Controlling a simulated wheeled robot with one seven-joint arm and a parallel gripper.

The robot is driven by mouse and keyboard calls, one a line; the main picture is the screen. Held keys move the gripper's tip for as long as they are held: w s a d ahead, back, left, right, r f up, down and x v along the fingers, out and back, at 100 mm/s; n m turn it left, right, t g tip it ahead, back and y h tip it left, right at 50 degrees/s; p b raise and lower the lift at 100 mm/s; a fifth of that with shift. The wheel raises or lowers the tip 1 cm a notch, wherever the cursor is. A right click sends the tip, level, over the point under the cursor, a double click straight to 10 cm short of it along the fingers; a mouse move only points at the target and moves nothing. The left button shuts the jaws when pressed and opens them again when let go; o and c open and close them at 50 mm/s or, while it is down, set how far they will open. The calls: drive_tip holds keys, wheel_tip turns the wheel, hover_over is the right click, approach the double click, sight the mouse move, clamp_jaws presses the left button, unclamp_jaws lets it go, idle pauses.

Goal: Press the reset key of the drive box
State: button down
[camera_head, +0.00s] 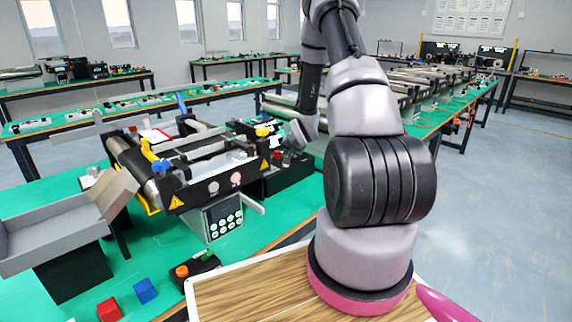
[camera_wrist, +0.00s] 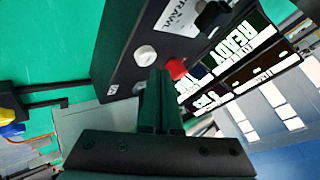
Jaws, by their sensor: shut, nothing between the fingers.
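The drive box shows in the wrist view as a dark panel (camera_wrist: 122,62). It has a round white key (camera_wrist: 145,55), a red key (camera_wrist: 176,68) and a black knob (camera_wrist: 212,15). A lit display (camera_wrist: 232,40) reads READY. I cannot read which key is marked reset. My gripper (camera_wrist: 158,76) is shut and empty, its fingertips in front of the panel between the white and red keys, partly covering the red one. Whether they touch the panel I cannot tell. In the head view a dark box (camera_head: 288,175) stands below my gripper (camera_head: 296,138).
A mini conveyor (camera_head: 190,165) with a keypad (camera_head: 222,215) stands left of the dark box. A grey tray (camera_head: 60,232), a red cube (camera_head: 109,310), a blue cube (camera_head: 145,291) and a small button box (camera_head: 194,268) are nearer on the green table (camera_head: 165,245).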

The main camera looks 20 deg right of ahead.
idle(0.7)
drive_tip(key=shift+f, duration=0.4)
drive_tip(key=shift+f, duration=0.45)
idle(0.5)
idle(0.4)
drive_tip(key=shift+r, duration=0.85)
drive_tip(key=shift+r, duration=0.1)
drive_tip(key=shift+r, duration=2.4)
